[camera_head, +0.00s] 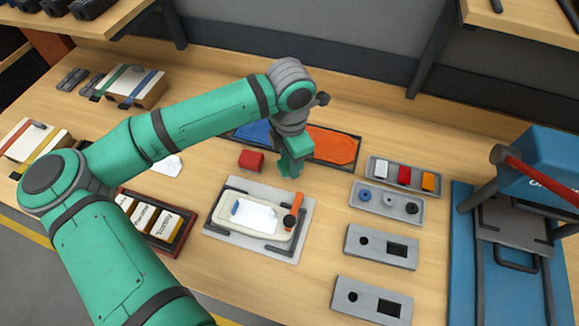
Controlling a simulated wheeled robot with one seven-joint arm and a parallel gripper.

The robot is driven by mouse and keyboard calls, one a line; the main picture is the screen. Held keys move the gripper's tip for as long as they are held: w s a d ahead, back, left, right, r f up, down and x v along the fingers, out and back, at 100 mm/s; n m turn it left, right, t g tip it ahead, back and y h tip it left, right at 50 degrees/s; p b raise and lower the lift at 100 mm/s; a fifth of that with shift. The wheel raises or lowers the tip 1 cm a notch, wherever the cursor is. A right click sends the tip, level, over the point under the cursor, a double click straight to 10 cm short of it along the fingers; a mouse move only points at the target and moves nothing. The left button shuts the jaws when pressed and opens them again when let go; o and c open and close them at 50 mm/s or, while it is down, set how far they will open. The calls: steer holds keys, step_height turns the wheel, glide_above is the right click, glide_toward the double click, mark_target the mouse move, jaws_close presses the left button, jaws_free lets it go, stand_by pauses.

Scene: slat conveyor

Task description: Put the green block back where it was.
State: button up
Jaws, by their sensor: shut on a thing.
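My gripper (289,168) points down near the table's middle, just in front of the blue and orange tray. It is shut on a green piece, taken to be the green block; its colour is close to my arm's, so its outline is hard to make out. I cannot tell whether it touches the table. No other green block shows. A red block (251,160) lies on the table just left of my gripper. A grey tray (373,171) at the right holds a white block (381,169), a red block (404,175) and an orange block (428,181).
A grey plate (228,191) with a pale casing lies in front of my gripper. A dark tray (357,152) with blue and orange areas is behind it. Several grey fixtures (381,246) stand at right, beside a blue press (545,170). A dark red box (150,240) is at left.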

steer(key=shift+w+a+f, duration=0.1)
steer(key=shift+w+f, duration=0.1)
steer(key=shift+f, duration=1.6)
steer(key=shift+f, duration=0.15)
steer(key=o, duration=1)
step_height(320, 180, up, 12)
steer(key=shift+r, duration=0.2)
steer(key=shift+w, duration=0.1)
